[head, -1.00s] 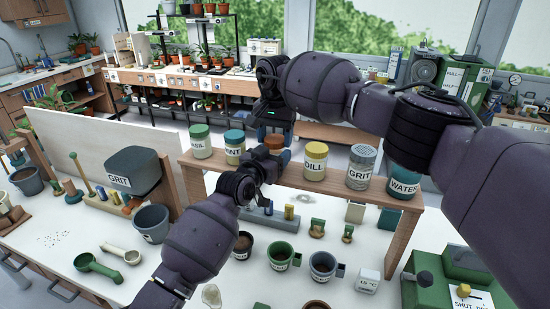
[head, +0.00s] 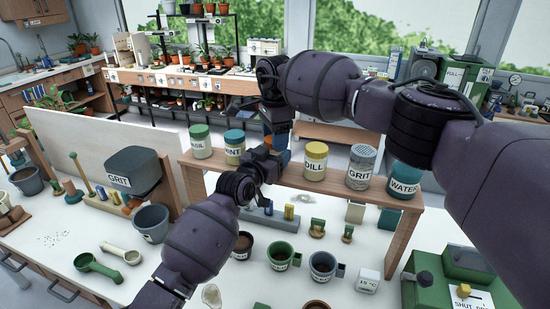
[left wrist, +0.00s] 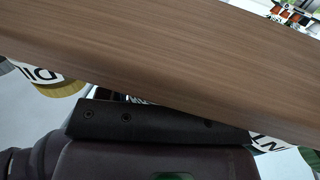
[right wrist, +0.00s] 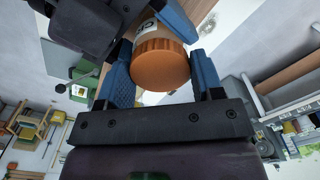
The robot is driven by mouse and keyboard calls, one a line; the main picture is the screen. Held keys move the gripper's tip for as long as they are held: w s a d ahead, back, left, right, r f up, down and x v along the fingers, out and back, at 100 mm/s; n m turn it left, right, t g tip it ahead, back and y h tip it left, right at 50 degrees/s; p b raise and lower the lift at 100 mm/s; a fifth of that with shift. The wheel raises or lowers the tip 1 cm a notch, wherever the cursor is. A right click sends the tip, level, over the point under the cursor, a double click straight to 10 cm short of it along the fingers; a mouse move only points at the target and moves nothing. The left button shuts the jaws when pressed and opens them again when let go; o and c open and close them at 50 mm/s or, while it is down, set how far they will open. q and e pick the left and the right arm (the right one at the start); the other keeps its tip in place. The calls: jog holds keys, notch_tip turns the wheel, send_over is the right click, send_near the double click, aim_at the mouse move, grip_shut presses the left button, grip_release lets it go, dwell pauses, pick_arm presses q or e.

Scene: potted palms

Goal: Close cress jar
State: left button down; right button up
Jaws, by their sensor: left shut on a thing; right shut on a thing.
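The cress jar, with its ribbed orange lid (right wrist: 162,65), shows in the right wrist view, with the lid on the body (right wrist: 150,32). My right gripper (right wrist: 160,75) is shut on the lid, one blue finger on each side. My left gripper (head: 272,160) is shut on the jar body and also shows at the top of the right wrist view. In the head view both grippers meet above the wooden shelf (head: 290,180) and hide most of the jar. The left wrist view shows mostly the shelf plank (left wrist: 160,50); its fingertips are hidden.
The basil (head: 200,141), mint (head: 235,147), dill (head: 315,161), grit (head: 361,167) and water (head: 404,180) containers stand along the shelf on either side of my grippers. Pots (head: 281,255) and scoops (head: 97,264) stand or lie on the white bench below.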

dwell(0.3)
jog(key=o, duration=1)
jog(key=shift+r, duration=0.1)
jog(key=shift+r, duration=2.15)
jog(key=shift+r+n, duration=0.5)
jog(key=shift+r, duration=1.3)
jog(key=shift+c, duration=0.2)
